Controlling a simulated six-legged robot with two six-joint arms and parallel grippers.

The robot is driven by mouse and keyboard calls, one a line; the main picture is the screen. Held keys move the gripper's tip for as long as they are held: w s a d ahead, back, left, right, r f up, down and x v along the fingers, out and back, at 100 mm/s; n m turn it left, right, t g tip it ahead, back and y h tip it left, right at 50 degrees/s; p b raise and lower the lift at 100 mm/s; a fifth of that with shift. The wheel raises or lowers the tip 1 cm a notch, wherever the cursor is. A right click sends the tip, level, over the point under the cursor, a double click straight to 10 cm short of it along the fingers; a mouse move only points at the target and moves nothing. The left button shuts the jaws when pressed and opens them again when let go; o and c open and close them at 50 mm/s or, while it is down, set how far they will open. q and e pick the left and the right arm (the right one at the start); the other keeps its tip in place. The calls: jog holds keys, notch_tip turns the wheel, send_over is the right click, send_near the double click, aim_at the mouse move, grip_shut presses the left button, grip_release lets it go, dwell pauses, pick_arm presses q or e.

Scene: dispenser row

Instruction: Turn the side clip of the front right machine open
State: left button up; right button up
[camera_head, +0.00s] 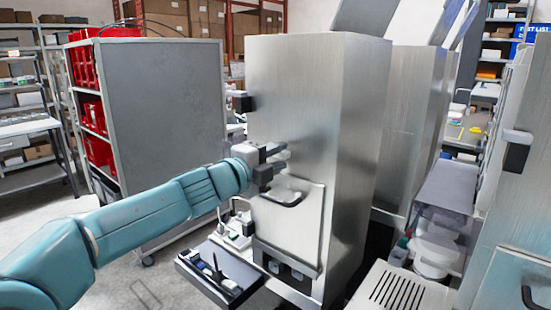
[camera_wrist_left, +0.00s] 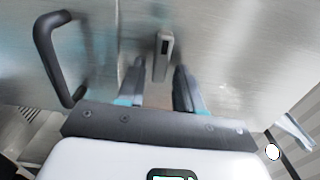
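A tall brushed-steel machine (camera_head: 310,110) stands in the middle of the head view, with a black door handle (camera_head: 285,200) on its lower face. My left gripper (camera_head: 276,163) is at this face, just above the handle. In the left wrist view, a small upright grey clip (camera_wrist_left: 163,57) with a dark slot stands on the steel surface. The two fingers of my left gripper (camera_wrist_left: 160,82) are apart, one on each side of the clip, with gaps visible. In the head view the gripper hides this clip. My right gripper is not in view.
A dark block with a light top (camera_head: 243,103) sticks out at the machine's upper left edge. Another steel machine (camera_head: 520,210) stands at the right edge with a similar block (camera_head: 517,150). A dark tray (camera_head: 220,275) lies low at the left. A grey cabinet (camera_head: 165,110) stands behind my arm.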

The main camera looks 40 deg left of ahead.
pick_arm(q)
jog(key=s+a, duration=0.1)
jog(key=s, duration=1.5)
jog(key=shift+s+a+f, duration=0.1)
jog(key=shift+s+a, duration=0.05)
